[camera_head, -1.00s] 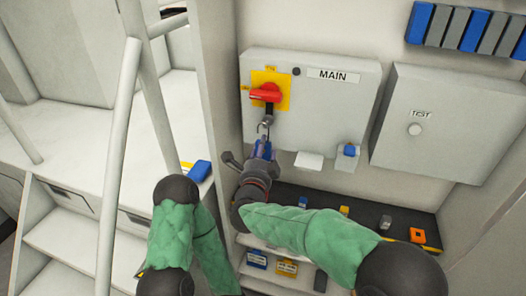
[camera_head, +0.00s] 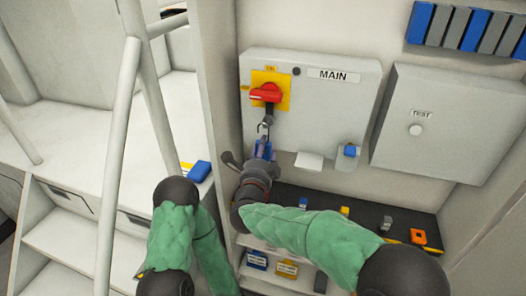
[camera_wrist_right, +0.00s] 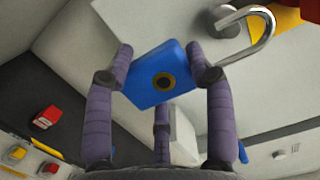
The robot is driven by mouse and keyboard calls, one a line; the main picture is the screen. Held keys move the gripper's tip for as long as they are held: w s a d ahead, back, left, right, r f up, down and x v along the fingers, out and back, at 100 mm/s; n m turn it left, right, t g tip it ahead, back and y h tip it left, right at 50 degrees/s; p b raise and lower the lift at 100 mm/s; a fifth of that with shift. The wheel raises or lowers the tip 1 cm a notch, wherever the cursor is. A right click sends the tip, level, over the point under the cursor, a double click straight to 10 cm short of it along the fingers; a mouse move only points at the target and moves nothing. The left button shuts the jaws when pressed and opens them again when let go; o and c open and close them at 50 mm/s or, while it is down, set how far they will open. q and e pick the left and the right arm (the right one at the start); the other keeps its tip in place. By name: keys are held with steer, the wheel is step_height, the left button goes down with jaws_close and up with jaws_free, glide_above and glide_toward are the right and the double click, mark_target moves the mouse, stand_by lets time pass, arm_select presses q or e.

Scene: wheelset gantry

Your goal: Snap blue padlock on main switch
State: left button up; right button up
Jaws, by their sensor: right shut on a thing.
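The main switch has a red handle (camera_head: 265,93) on a yellow plate (camera_head: 284,78), on the grey box labelled MAIN (camera_head: 340,110). My right gripper (camera_head: 261,150) is just below the switch and is shut on the blue padlock. In the right wrist view the blue padlock body (camera_wrist_right: 160,75) sits between the fingers of my right gripper (camera_wrist_right: 163,72). Its metal shackle (camera_wrist_right: 258,35) is raised to the upper right, near the red and yellow of the switch. I cannot tell whether it passes through the switch. My left gripper is not seen; only arm links show.
A grey TEST box (camera_head: 448,125) hangs to the right. A shelf (camera_head: 395,222) below carries several small coloured items. A blue item (camera_head: 350,151) is mounted at the MAIN box's lower right. White rails (camera_head: 120,130) and steps stand at the left.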

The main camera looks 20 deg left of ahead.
mark_target(267, 144)
steer(key=shift+w+d+b, duration=0.1)
steer(key=shift+w+b, duration=0.35)
steer(key=shift+w, duration=1.4)
stand_by(0.5)
steer(key=o, duration=1.3)
steer(key=shift+s, duration=0.15)
steer(key=s, duration=0.7)
steer(key=s+d, duration=0.1)
steer(key=s, duration=0.3)
steer(key=shift+s+d+f, duration=0.1)
steer(key=shift+s+f, duration=0.05)
steer(key=shift+s, duration=0.2)
